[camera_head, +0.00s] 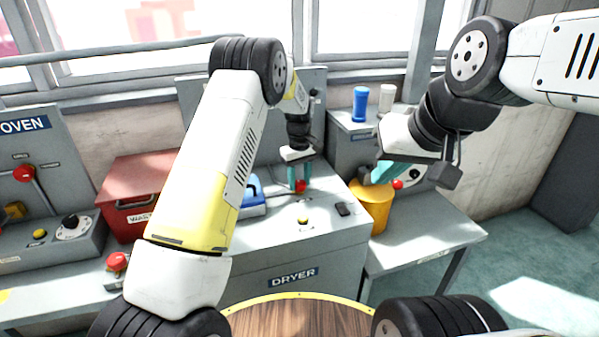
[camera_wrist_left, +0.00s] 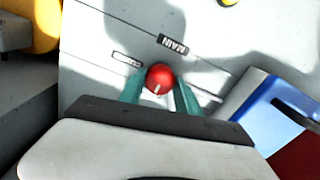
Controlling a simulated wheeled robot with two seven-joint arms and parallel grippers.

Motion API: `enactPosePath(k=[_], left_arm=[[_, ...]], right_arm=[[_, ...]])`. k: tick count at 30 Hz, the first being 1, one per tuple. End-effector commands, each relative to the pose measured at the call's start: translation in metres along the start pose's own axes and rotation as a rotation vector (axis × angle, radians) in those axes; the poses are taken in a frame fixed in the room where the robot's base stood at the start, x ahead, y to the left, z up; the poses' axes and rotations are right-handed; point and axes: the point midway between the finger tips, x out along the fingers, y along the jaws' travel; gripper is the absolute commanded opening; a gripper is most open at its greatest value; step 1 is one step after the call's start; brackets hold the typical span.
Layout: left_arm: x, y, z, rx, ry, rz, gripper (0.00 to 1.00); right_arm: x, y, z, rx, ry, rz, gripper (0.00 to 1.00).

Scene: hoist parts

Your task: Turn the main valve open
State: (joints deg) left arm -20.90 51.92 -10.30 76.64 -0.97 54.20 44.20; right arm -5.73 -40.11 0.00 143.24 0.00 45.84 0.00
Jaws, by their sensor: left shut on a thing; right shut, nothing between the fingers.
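The main valve is a small red round knob (camera_head: 300,186) on the grey dryer console, beside a dark label reading "MAIN" in the left wrist view. In that view the knob (camera_wrist_left: 160,77) sits between the two teal fingertips, with a pale mark on its face. My left gripper (camera_head: 299,178) points down at the console and is shut on the knob; its fingers (camera_wrist_left: 160,92) touch both sides. My right gripper (camera_head: 378,172) is shut and empty, above the yellow container to the right. My left forearm hides part of the console's left side.
The yellow container (camera_head: 372,205) stands on the right table (camera_head: 440,232).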

Motion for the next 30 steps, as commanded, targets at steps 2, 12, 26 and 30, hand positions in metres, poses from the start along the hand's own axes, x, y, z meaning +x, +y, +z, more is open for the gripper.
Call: enactPosePath(k=[2, 12, 26, 30], left_arm=[[-0.001, 0.0005, -0.0007, -0.009, 0.002, 0.002, 0.0], [-0.001, 0.0006, -0.0006, -0.017, 0.002, 0.002, 0.0], [-0.0003, 0.0002, -0.0002, -0.015, 0.001, 0.001, 0.61], [-0.0069, 0.0005, -0.0004, -0.014, 0.002, 0.002, 0.61]], right_arm=[[0.0, 0.0, 0.0, 0.0, 0.0, 0.0, 0.0], [0.0, 0.0, 0.0, 0.0, 0.0, 0.0, 0.0], [0.0, 0.0, 0.0, 0.0, 0.0, 0.0, 0.0], [0.0, 0.0, 0.0, 0.0, 0.0, 0.0, 0.0]])
